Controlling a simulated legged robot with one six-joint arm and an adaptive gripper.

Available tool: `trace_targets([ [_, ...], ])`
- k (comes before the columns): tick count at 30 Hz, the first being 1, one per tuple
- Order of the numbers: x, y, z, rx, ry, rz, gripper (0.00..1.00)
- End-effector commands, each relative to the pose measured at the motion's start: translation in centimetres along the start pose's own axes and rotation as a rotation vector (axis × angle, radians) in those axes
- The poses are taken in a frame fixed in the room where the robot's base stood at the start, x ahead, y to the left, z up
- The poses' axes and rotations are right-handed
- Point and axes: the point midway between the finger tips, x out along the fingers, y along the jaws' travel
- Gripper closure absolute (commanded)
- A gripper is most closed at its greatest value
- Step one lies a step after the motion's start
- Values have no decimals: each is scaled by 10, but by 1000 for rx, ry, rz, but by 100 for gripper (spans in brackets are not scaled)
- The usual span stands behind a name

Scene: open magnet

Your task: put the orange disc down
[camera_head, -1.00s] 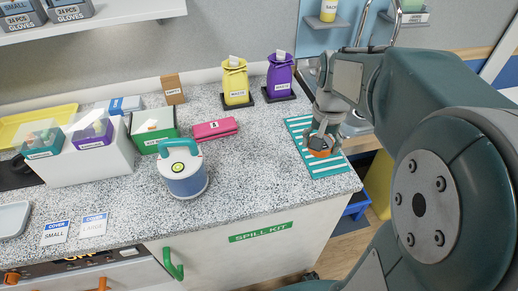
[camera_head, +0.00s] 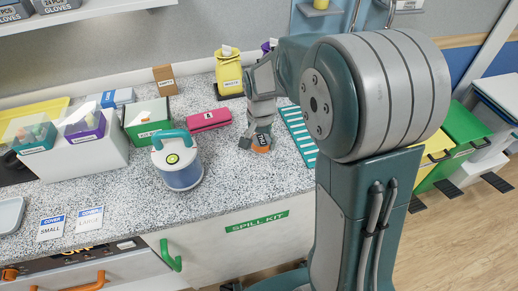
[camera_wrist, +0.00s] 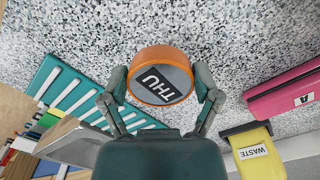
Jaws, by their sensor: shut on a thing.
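The orange disc (camera_wrist: 163,75) has a grey top marked "THU" and an orange rim. In the wrist view it sits between the two fingers of my gripper (camera_wrist: 161,82), which touch it on both sides. In the head view my gripper (camera_head: 258,143) points down at the counter, with the orange disc (camera_head: 262,149) at its tip, between the pink case and the teal striped mat. I cannot tell whether the disc touches the counter or is just above it.
The speckled counter (camera_head: 235,185) is bare around the disc. A pink case (camera_head: 209,119) lies behind left, a yellow waste bag (camera_head: 229,72) behind. The teal striped mat (camera_head: 298,134) is right, partly hidden by my arm.

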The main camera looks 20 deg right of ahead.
Motion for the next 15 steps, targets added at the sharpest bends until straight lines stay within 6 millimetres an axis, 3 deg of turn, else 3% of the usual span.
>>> trace_targets([
  [7, 34, -5, 0, -1, -2, 1, 69],
  [15, 36, -5, 0, -1, 0, 0, 69],
])
